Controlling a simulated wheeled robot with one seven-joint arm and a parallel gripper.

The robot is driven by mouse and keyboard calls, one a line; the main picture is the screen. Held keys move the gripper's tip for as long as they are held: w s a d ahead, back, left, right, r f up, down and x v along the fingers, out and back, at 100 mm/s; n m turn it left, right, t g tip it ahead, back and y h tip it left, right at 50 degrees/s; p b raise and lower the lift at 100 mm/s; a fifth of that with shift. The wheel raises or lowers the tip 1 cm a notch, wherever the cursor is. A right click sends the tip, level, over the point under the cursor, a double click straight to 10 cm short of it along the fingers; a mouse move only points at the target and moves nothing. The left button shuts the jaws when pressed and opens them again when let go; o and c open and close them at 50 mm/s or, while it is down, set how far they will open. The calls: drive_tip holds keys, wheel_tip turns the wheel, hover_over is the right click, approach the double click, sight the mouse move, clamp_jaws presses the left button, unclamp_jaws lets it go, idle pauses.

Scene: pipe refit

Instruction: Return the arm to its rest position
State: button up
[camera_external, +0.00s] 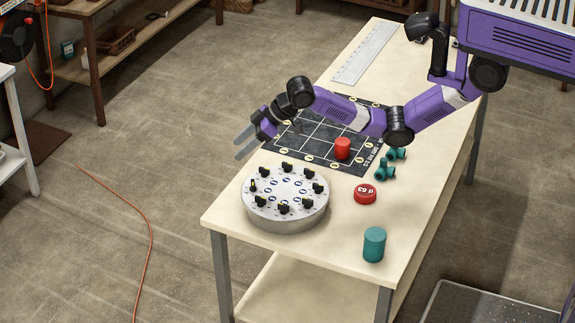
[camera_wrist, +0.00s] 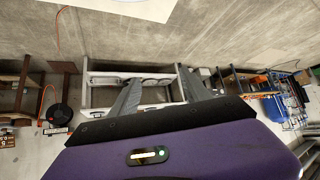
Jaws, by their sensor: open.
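My gripper (camera_external: 243,146) is in the external view, at the end of my purple and black arm. It is held in the air above the table's left edge, up and to the left of the round dial plate. Its two grey fingers are apart with nothing between them. In the wrist view the fingers of my gripper (camera_wrist: 160,95) also stand apart and empty. They point out over the room toward a white shelf (camera_wrist: 100,75), not down at the table.
The table (camera_external: 235,215) holds a dial plate (camera_external: 285,190) with black knobs, a dark grid mat (camera_external: 300,140), a red cylinder (camera_external: 342,148), teal pipe fittings (camera_external: 384,170), a red disc (camera_external: 365,194), a teal cylinder (camera_external: 374,244) and a ruler (camera_external: 366,52). Floor left of the table is mostly clear.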

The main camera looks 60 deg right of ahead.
drive_tip(key=s+d+f+m+t+h, duration=0.1)
drive_tip(key=s+d+m+t, duration=0.1)
drive_tip(key=s+d, duration=0.7)
drive_tip(key=s+d+f+m+t+h, duration=0.2)
drive_tip(key=s+d, duration=0.8)
drive_tip(key=s, duration=1.4)
drive_tip(key=s+d+f+m+t+h, duration=0.1)
drive_tip(key=s+d+m+t, duration=0.1)
drive_tip(key=s+d, duration=0.8)
drive_tip(key=s+t, duration=0.1)
drive_tip(key=s, duration=0.5)
drive_tip(key=shift+s+d+f+h, duration=0.15)
drive_tip(key=shift+s+h, duration=0.15)
drive_tip(key=shift+h, duration=0.1)
drive_tip(key=shift+w+d+m, duration=0.1)
drive_tip(key=shift+m, duration=0.2)
